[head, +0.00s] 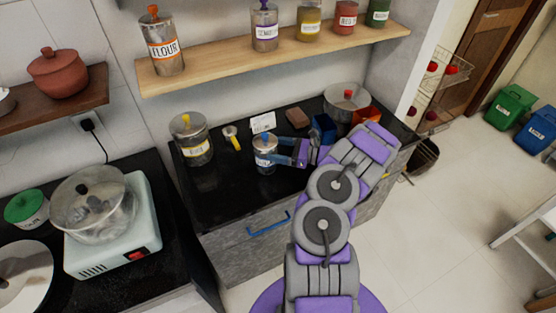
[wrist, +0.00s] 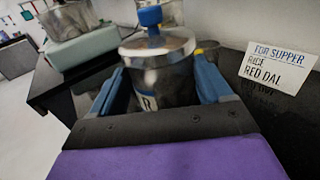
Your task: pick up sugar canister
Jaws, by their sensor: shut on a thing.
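The sugar canister (head: 265,155) is a small metal and glass jar with a blue knob and a white label. It is upright at the front of the black counter (head: 220,205); I cannot tell whether its base touches the counter. My gripper (head: 277,151) reaches it from the right and is shut on its body. In the wrist view the canister (wrist: 160,60) sits between the two blue fingers of my gripper (wrist: 160,82). Only the letter R of its label shows there; my gripper hides the lower part.
A yellow-knobbed canister (head: 191,140) stands to the left on the counter. A note card (head: 263,121), brown block (head: 297,118) and metal pot (head: 346,103) are behind. A shelf (head: 270,60) with labelled jars hangs above. A cooker with a pot (head: 95,205) is at left.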

